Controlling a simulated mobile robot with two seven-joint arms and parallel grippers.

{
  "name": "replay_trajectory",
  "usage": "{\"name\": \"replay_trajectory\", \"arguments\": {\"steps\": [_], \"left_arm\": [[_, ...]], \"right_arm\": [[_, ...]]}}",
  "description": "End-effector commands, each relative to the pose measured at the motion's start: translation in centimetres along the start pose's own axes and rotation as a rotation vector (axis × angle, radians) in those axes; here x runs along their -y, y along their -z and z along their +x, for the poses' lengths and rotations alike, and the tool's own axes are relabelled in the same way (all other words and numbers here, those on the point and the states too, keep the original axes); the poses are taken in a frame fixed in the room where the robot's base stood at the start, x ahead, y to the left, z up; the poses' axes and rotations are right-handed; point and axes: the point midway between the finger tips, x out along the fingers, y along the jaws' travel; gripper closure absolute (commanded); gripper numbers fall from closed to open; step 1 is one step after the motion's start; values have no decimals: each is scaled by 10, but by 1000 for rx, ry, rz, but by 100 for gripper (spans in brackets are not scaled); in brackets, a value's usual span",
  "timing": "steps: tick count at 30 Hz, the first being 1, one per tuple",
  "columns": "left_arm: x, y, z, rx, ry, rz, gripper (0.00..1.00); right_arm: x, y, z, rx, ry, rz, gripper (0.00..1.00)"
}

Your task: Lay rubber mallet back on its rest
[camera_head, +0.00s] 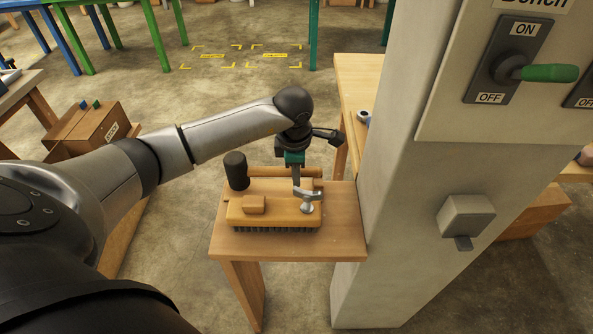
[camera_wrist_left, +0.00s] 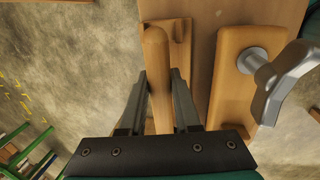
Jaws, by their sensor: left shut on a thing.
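The rubber mallet has a black head (camera_head: 237,171) and a pale wooden handle (camera_head: 268,172). The head is at the left and the handle runs right. My left gripper (camera_head: 295,178) is shut on the handle, which also shows between the two fingers in the left wrist view (camera_wrist_left: 157,75). A wooden rest with an upright peg (camera_wrist_left: 180,30) lies under and beside the handle on the small table (camera_head: 345,225). Whether the handle touches the rest cannot be told. My right gripper is not in view.
A wooden brush (camera_head: 270,212) with dark bristles lies in front of the mallet, with a grey metal handle (camera_head: 309,195) at its right end. A pillar (camera_head: 400,190) with a switch panel (camera_head: 515,60) stands right of the table. A cardboard box (camera_head: 88,128) stands at the left.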

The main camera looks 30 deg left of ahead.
Motion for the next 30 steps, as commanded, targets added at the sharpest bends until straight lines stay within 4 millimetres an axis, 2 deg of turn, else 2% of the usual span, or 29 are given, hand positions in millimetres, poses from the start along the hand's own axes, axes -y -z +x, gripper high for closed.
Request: {"name": "replay_trajectory", "arguments": {"steps": [26, 27, 30], "left_arm": [[3, 1, 18, -1, -1, 0, 100], [3, 1, 17, -1, -1, 0, 66], [3, 1, 17, -1, -1, 0, 54]], "right_arm": [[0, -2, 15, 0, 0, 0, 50], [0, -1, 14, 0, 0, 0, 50], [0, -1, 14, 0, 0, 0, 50]]}}
